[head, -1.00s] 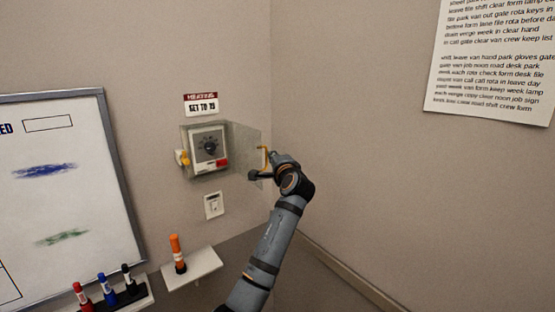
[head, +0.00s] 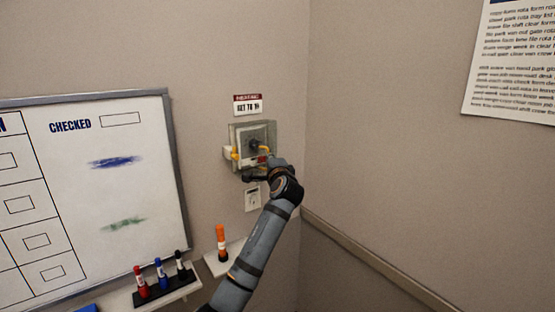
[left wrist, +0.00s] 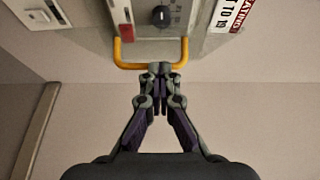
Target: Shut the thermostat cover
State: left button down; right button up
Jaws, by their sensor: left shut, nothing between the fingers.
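The thermostat (head: 254,145) is a pale box with a dark dial on the wall, also at the top of the left wrist view (left wrist: 160,17). Its clear cover (head: 272,133) now lies over the front; I cannot tell whether it is fully flush. The cover's yellow U-shaped handle (left wrist: 126,65) spans the lower front of the box in the left wrist view. My left gripper (head: 256,176) is below and in front of the box. In the left wrist view its closed fingertips (left wrist: 160,68) are at the handle's crossbar, seemingly touching it, not gripping it. My right gripper is out of view.
A white switch plate (head: 252,198) is below the thermostat, and a label (head: 247,105) above it. A small shelf (head: 215,266) holds an orange marker (head: 221,243). A whiteboard (head: 120,180) with a pen tray is to the left. The right wall is close by.

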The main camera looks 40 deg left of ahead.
pick_arm(q)
jog(key=s+a+m+t+h, duration=0.2)
jog(key=a+m+t+h, duration=0.1)
jog(key=a, duration=0.5)
jog(key=shift+m+t+h, duration=0.4)
jog(key=shift+m+h, duration=0.2)
jog(key=shift+h, duration=0.4)
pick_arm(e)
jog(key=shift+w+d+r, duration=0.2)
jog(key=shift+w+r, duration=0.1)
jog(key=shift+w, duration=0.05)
pick_arm(q)
jog(key=shift+a, duration=0.15)
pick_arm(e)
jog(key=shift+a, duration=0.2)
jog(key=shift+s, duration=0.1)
